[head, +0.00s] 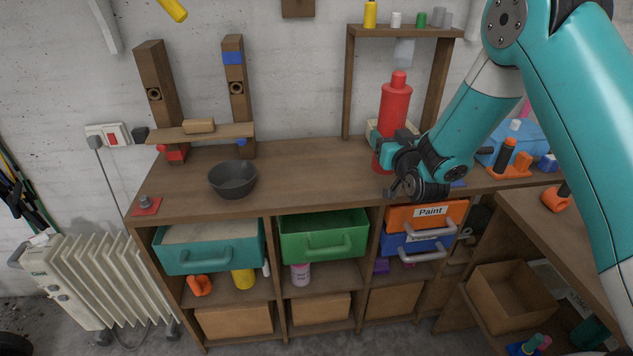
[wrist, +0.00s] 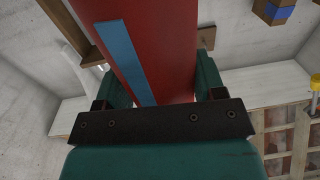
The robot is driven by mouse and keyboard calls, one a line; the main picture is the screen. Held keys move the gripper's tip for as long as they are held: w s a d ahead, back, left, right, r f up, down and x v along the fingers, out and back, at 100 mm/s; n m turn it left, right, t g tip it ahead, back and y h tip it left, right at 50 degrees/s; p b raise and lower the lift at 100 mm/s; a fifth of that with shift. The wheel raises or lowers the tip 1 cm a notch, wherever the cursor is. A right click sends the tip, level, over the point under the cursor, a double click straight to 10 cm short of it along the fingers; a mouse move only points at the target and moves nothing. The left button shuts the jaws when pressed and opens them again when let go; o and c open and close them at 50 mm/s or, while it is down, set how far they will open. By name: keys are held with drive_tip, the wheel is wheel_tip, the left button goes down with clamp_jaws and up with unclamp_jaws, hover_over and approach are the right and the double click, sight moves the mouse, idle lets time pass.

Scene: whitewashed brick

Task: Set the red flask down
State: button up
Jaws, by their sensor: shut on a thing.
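The red flask (head: 395,104) is upright at the back right of the wooden bench, in front of the small shelf frame. My gripper (head: 386,150) reaches in from the right and is shut on the flask's lower part. In the wrist view the flask (wrist: 172,40) fills the space between the two fingers of my gripper (wrist: 160,82), and a blue stripe runs along its side. The flask's lower end is partly hidden by my gripper. I cannot tell whether its base touches the bench top.
A dark bowl (head: 233,179) stands left on the bench (head: 300,165), with clear top between it and my gripper. The shelf frame (head: 348,85) bears several small bottles. Orange-based tools (head: 510,163) stand to the right.

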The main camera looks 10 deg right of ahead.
drive_tip(key=shift+n+y, duration=0.6)
drive_tip(key=shift+y, duration=0.2)
drive_tip(key=w+a+r, duration=0.2)
drive_tip(key=w, duration=0.1)
drive_tip(key=w+a+r+b, duration=0.1)
drive_tip(key=w+a+r, duration=0.1)
drive_tip(key=w, duration=0.1)
drive_tip(key=w+a+r+b, duration=0.1)
drive_tip(key=w+a+r, duration=0.1)
drive_tip(key=r, duration=0.1)
drive_tip(key=shift+w+a, duration=0.2)
drive_tip(key=shift+w, duration=0.2)
drive_tip(key=f+p, duration=0.2)
drive_tip(key=f, duration=0.7)
drive_tip(key=f+p, duration=0.2)
drive_tip(key=f, duration=0.8)
drive_tip(key=shift+w+a+f+p, duration=0.1)
drive_tip(key=shift+w+a+p, duration=0.1)
drive_tip(key=shift+p, duration=0.1)
drive_tip(key=o, duration=1.4)
drive_tip(key=shift+f, duration=0.15)
